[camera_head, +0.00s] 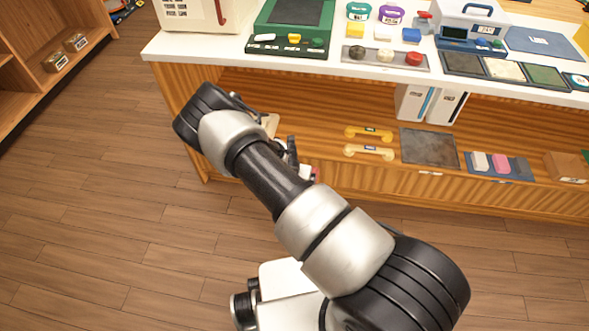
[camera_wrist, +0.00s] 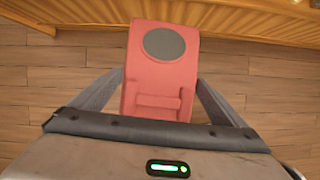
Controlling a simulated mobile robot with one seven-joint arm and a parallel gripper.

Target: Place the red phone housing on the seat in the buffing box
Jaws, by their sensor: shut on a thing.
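The red phone housing (camera_wrist: 162,75) fills the middle of the wrist view. It is a pinkish-red body with a round grey disc near its far end and a raised bar near the close end. My gripper (camera_wrist: 160,98) is shut on the housing, with one finger along each side, and holds it above the wood floor. In the head view my arm hides most of the gripper and housing, and only a small reddish bit shows beside the arm, low in front of the counter. I cannot tell for sure which box is the buffing box; its seat is not visible.
Yellow handsets (camera_head: 369,152) lie on the shelf below. The floor (camera_head: 90,210) at left is clear.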

